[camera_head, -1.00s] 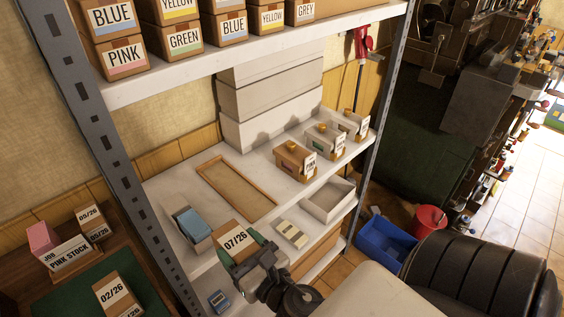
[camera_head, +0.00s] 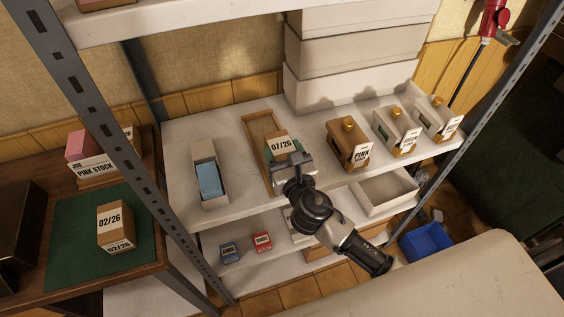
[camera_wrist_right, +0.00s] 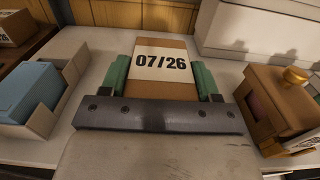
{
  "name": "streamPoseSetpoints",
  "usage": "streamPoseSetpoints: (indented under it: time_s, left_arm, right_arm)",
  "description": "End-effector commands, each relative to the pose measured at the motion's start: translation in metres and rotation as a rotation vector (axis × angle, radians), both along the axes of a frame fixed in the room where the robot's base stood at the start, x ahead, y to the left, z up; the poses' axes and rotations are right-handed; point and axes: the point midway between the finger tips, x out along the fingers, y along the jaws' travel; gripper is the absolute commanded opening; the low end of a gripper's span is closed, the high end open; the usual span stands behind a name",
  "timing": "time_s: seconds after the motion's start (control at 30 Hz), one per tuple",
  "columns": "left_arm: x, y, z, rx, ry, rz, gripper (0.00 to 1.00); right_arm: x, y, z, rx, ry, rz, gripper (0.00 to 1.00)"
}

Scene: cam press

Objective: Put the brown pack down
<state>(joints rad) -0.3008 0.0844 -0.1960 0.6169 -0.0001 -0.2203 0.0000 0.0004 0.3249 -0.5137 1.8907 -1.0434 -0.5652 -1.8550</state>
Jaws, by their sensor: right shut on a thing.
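The brown pack (camera_head: 281,143) has a white label reading 07/26. My right gripper (camera_head: 283,157) is shut on it, with green fingers on both sides of the pack in the right wrist view (camera_wrist_right: 161,80). In the head view the pack is over the shallow wooden tray (camera_head: 251,130) on the white middle shelf. I cannot tell whether the pack touches the tray's floor. The near part of the tray is hidden by my gripper and arm. My left gripper is not in view.
A grey box with a blue pack (camera_head: 208,180) stands left of the tray. A wooden dispenser labelled PINK (camera_head: 347,148) stands close on the right, with two more beyond. An upper shelf (camera_head: 160,20) hangs above. Another pack labelled 02/26 (camera_head: 115,227) lies on a green mat at left.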

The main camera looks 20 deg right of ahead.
Motion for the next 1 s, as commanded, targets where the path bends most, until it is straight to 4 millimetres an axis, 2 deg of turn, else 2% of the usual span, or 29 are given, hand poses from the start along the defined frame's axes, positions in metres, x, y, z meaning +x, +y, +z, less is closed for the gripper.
streamPoseSetpoints:
  time_s: [0.13,0.37,0.8,0.83,0.97,1.0]
  left_arm:
    - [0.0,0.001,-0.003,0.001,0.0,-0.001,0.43]
    - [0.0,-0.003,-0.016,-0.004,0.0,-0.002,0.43]
    - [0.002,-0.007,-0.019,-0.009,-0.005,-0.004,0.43]
    - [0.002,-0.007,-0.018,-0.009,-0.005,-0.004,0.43]
    - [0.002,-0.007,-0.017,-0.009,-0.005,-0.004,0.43]
    - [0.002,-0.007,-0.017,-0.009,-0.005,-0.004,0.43]
  right_arm:
    - [0.007,0.001,-0.009,0.0,0.0,0.0,0.3]
    - [0.006,0.001,-0.042,0.0,0.001,0.0,0.3]
    - [0.006,0.001,-0.048,0.0,-0.001,0.001,0.3]
    - [0.006,0.001,-0.047,0.0,0.0,0.001,0.66]
    - [0.006,0.001,-0.047,0.0,0.0,0.001,0.86]
    - [0.006,0.001,-0.047,0.0,0.0,0.001,0.87]
